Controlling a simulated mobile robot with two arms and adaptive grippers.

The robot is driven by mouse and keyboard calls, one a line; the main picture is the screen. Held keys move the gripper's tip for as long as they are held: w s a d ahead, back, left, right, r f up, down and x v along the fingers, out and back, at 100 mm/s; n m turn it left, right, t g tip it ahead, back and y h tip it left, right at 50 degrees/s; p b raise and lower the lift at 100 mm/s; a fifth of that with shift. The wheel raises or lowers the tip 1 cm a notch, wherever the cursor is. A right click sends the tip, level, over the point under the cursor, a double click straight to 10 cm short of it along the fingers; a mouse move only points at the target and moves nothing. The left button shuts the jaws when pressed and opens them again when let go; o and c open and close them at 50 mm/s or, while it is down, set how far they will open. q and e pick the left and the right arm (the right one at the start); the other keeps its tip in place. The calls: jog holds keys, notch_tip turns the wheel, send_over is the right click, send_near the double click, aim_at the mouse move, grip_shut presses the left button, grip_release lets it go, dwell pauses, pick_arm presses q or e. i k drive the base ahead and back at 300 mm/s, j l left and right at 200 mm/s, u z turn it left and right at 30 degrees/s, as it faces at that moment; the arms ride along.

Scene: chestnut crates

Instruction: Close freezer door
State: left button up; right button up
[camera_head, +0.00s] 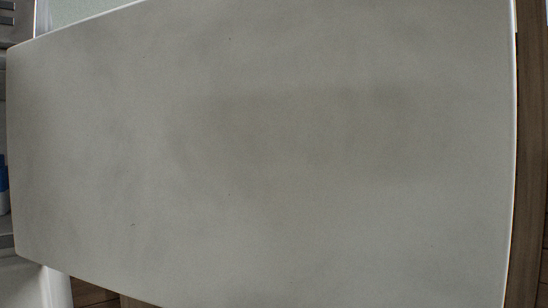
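A large pale grey-white flat panel (270,160), which looks like the freezer door, fills most of the head view. Its right edge runs nearly upright near the picture's right side, and its left edge stands near the far left. Its upper and lower edges slant. The panel hides most of what lies behind it. How far open it stands cannot be told from this view. Neither of my grippers is in view.
Wooden floor (530,160) shows in a strip along the right side and a little at the bottom left. At the left edge are grey shelf-like parts and a small blue object (3,180), partly cut off. A white surface (57,288) shows at the lower left.

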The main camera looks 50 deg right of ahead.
aim_at(162, 153)
jog(key=k+l+u, duration=0.2)
jog(key=l, duration=0.2)
jog(key=k+l+u, duration=0.15)
jog(key=l, duration=0.25)
jog(key=k+l+u, duration=0.2)
jog(key=l, duration=0.15)
jog(key=l+u, duration=0.15)
jog(key=l, duration=0.5)
jog(key=k+l+u, duration=0.15)
jog(key=l, duration=0.45)
jog(key=i, duration=0.05)
